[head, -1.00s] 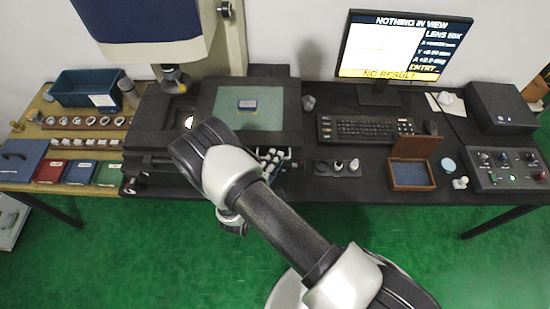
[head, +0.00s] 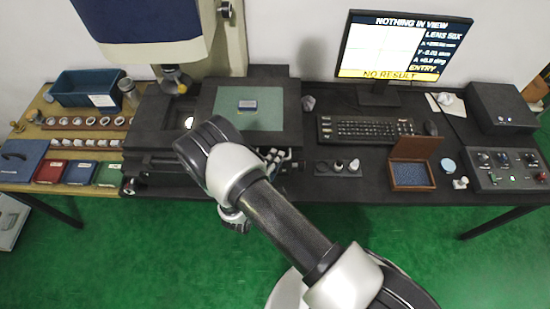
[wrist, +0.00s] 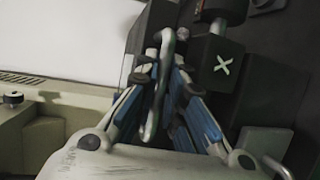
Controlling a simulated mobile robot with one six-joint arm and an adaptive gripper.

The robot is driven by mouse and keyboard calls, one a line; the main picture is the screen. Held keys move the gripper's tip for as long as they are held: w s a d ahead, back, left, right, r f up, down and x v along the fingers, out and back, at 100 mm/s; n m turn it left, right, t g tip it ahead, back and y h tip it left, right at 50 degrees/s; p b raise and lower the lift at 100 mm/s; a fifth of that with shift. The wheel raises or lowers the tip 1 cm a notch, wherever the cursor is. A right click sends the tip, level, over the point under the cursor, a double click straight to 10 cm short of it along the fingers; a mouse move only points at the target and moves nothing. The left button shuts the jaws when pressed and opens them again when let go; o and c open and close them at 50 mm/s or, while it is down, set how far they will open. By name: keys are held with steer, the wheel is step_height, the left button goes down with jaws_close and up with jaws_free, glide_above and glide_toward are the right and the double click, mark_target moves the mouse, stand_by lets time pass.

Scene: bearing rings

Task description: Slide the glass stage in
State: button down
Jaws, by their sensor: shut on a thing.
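The glass stage (head: 268,122) is a pale green plate in a dark frame on the measuring machine. It lies to the right of the lit spot under the lens (head: 172,80). A small blue-grey block (head: 247,106) rests on it. My gripper (wrist: 163,95) shows in the wrist view, its blue-lined fingers closed on a thin grey upright handle (wrist: 166,45). Beside the handle is a dark block marked with a white X (wrist: 221,66).
A wooden board at left holds a row of rings (head: 90,121), a blue bin (head: 88,87) and coloured boxes. At right are a keyboard (head: 365,129), an open wooden box (head: 412,175) and a control panel (head: 510,169). The monitor (head: 405,45) reads "NOTHING IN VIEW" and "NO RESULT".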

steer(key=shift+a, duration=0.1)
steer(key=a+b, duration=0.4)
steer(key=a, duration=0.3)
steer(key=a+b, duration=0.5)
steer(key=a, duration=0.3)
steer(key=a+b, duration=0.5)
steer(key=a, duration=0.2)
steer(key=shift+w+a+f, duration=0.15)
steer(key=shift+w+a, duration=0.2)
steer(key=shift+a, duration=0.05)
steer(key=shift+a+b, duration=0.45)
steer(key=shift+a, duration=0.1)
steer(key=shift+a+r, duration=0.1)
steer(key=shift+r, duration=0.1)
steer(key=c, duration=1.9)
jaws_free()
steer(key=shift+a, duration=0.1)
steer(key=shift+c, duration=0.2)
steer(key=v, duration=1.2)
